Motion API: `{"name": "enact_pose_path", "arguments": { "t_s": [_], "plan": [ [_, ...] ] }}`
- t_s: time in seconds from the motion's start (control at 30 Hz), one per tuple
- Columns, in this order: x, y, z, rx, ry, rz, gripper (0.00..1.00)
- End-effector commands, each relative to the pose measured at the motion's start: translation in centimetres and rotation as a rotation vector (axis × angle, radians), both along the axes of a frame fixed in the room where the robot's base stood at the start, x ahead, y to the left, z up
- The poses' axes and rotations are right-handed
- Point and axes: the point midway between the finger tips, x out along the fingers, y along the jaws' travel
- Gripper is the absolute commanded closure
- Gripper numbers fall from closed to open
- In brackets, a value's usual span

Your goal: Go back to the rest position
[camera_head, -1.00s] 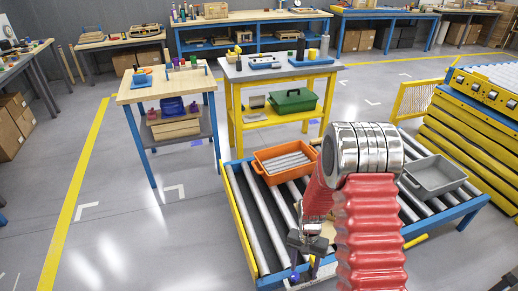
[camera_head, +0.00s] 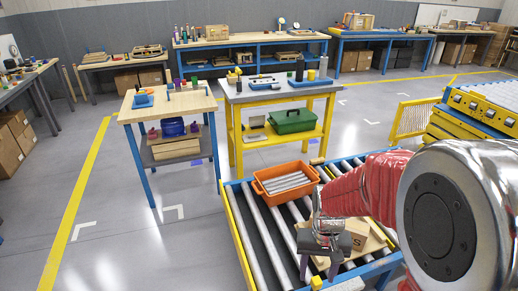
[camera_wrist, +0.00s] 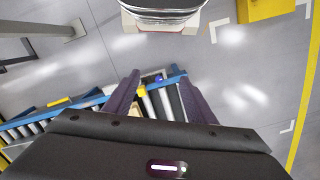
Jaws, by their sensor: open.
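My gripper (camera_head: 320,264) hangs over the front part of the roller conveyor (camera_head: 262,222) in the head view, with its fingers pointing down.
A wooden block or pallet (camera_head: 357,229) lies behind my gripper, partly hidden. A wood-topped table (camera_head: 150,108) and a yellow bench (camera_head: 236,126) stand behind. The floor at left is clear.

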Motion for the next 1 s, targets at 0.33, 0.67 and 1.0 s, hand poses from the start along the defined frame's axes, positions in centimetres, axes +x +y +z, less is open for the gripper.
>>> {"name": "enact_pose_path", "arguments": {
  "t_s": [0.33,0.67,1.0],
  "plan": [
    [-2.9,0.0,5.8,0.002,-0.093,0.07,0.5],
    [-5.8,0.0,10.3,-0.003,-0.195,0.11,0.5],
    [-8.3,0.0,14.4,-0.011,-0.33,0.118,0.5]
  ]
}}
